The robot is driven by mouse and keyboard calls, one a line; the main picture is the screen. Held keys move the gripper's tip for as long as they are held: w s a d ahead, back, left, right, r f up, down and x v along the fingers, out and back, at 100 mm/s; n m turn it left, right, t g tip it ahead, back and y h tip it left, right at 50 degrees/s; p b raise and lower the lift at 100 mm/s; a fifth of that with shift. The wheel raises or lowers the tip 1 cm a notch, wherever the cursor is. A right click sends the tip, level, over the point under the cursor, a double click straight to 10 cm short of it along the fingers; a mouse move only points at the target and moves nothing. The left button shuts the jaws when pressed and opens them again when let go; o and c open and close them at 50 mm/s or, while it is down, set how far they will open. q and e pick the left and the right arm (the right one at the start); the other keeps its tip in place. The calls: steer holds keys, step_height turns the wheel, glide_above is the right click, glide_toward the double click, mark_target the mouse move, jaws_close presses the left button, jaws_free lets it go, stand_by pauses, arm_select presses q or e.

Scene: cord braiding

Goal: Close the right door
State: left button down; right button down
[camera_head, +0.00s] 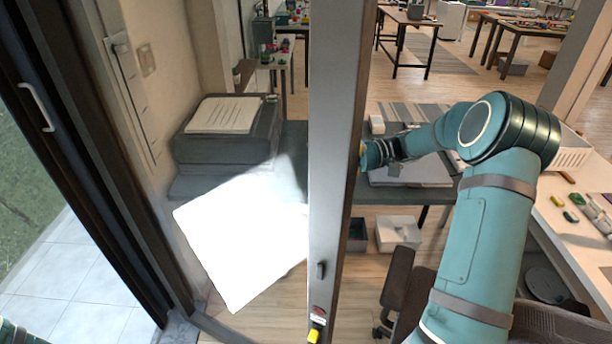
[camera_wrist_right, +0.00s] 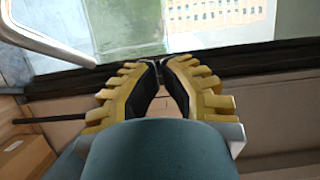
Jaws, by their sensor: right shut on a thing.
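A tall grey upright (camera_head: 336,150), which looks like a door's edge, stands in the middle of the head view. It has a small dark latch-like part and a yellow piece low down. My right arm reaches in from the right, and its gripper (camera_head: 364,155) is at the upright's right edge, its fingertips mostly hidden there. In the right wrist view its yellow and black fingers (camera_wrist_right: 160,75) are closed together in front of a dark bar (camera_wrist_right: 230,64). What they grip is not clear. A pale metal handle (camera_wrist_right: 45,35) lies left of them. My left gripper is not in view.
A dark-framed door (camera_head: 75,160) with a pale handle (camera_head: 38,108) stands at the left. Behind the upright are a grey machine (camera_head: 220,150) and a bright white patch. A chair (camera_head: 400,280) and a white table (camera_head: 575,235) with small items stand at the right.

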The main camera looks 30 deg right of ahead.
mark_target(284, 183)
steer(key=a, duration=1.2)
steer(key=shift+s+a, duration=0.15)
steer(key=shift+s, duration=0.1)
